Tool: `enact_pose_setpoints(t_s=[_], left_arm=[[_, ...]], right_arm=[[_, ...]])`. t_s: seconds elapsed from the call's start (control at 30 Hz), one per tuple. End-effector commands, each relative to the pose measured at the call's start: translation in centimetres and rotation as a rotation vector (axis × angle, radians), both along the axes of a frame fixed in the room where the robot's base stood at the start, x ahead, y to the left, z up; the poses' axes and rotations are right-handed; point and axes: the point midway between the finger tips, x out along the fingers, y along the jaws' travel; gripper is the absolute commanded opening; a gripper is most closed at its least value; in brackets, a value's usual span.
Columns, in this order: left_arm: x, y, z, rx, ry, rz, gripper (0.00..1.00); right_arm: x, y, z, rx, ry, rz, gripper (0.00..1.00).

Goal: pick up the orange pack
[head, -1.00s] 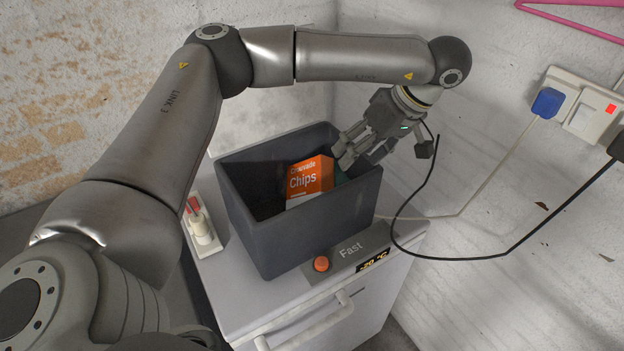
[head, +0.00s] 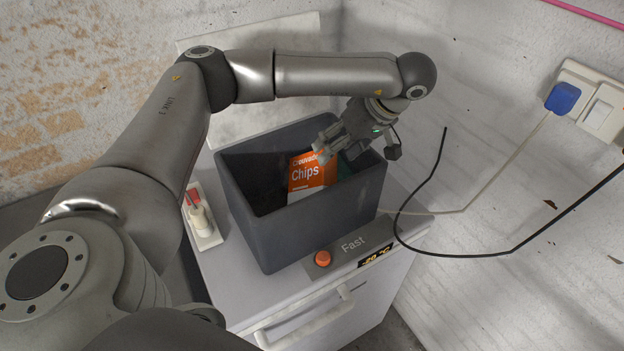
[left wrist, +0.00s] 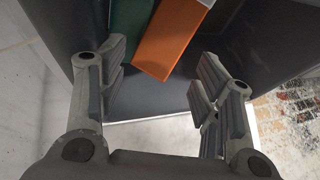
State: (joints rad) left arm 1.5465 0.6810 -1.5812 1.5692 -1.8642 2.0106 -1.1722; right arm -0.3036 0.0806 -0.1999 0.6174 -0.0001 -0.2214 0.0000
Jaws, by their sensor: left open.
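The orange pack (head: 311,172), labelled Chips, stands in a dark grey bin (head: 318,225). In the left wrist view the orange pack (left wrist: 170,40) shows its orange side beyond and between my fingers, beside a dark green item (left wrist: 128,28). The pack's lower part is hidden by the bin wall. My right gripper is out of view.
The bin stands on a white freezer (head: 240,282) with an orange button (head: 323,258) and a front handle (head: 304,322). A switch block (head: 202,222) lies left of the bin. A black cable (head: 425,185) and a blue plug (head: 562,97) are at the right wall.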

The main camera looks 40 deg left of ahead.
Motion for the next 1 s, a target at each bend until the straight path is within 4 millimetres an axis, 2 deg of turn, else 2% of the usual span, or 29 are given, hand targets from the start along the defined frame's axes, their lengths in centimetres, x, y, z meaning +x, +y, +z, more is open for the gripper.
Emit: enact_pose_setpoints(t_s=[0.23, 0.5, 1.0], left_arm=[[-0.4, 1.6, -2.4, -0.001, 0.002, 0.002, 0.61], [-0.3, 1.7, -2.7, 0.000, -0.001, 0.001, 0.61], [-0.3, 1.6, -2.7, -0.001, -0.001, 0.001, 0.00]], right_arm=[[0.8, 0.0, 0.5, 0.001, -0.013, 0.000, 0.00], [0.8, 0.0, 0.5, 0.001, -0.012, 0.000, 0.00], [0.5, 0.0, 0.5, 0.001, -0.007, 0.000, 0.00]])
